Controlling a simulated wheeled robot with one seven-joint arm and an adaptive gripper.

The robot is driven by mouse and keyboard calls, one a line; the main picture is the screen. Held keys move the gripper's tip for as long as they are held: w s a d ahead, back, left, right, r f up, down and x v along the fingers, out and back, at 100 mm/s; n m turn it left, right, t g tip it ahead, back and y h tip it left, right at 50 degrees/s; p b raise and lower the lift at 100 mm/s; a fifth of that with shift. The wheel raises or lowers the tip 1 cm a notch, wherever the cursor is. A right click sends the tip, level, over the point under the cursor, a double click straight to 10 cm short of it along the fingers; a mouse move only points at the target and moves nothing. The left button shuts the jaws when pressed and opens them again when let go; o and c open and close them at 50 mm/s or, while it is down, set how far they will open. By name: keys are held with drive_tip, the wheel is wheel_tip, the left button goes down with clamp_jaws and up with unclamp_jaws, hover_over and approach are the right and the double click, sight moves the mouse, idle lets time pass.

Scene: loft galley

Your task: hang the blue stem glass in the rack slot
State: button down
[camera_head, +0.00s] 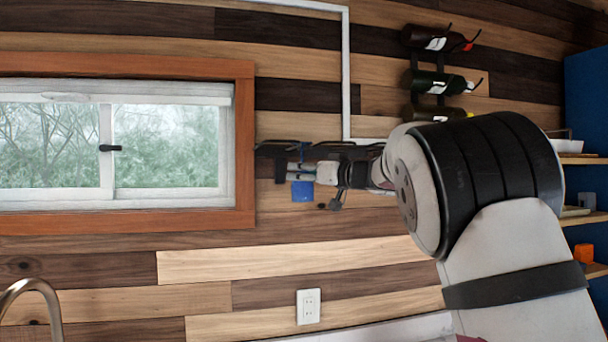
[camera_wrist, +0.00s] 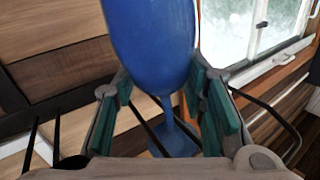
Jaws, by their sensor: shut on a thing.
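The blue stem glass (camera_wrist: 152,40) fills the upper middle of the wrist view, with its bowl towards the top and its stem and foot running down between my fingers. My gripper (camera_wrist: 165,108) is shut around it, with a teal pad on each side. In the head view the glass's blue bowl (camera_head: 302,191) hangs below my gripper (camera_head: 300,171). The dark rack (camera_head: 272,148) is on the wall just above the gripper.
A window (camera_head: 165,150) with an orange-brown wooden frame is left of the rack. Wall-held bottles (camera_head: 432,82) are above right, near my arm. Shelves (camera_head: 585,161) stand at the far right. A wall outlet (camera_head: 308,306) and a faucet (camera_head: 35,290) are lower down.

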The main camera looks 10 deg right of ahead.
drive_tip(key=shift+w+f, duration=0.15)
drive_tip(key=c, duration=0.9)
unclamp_jaws()
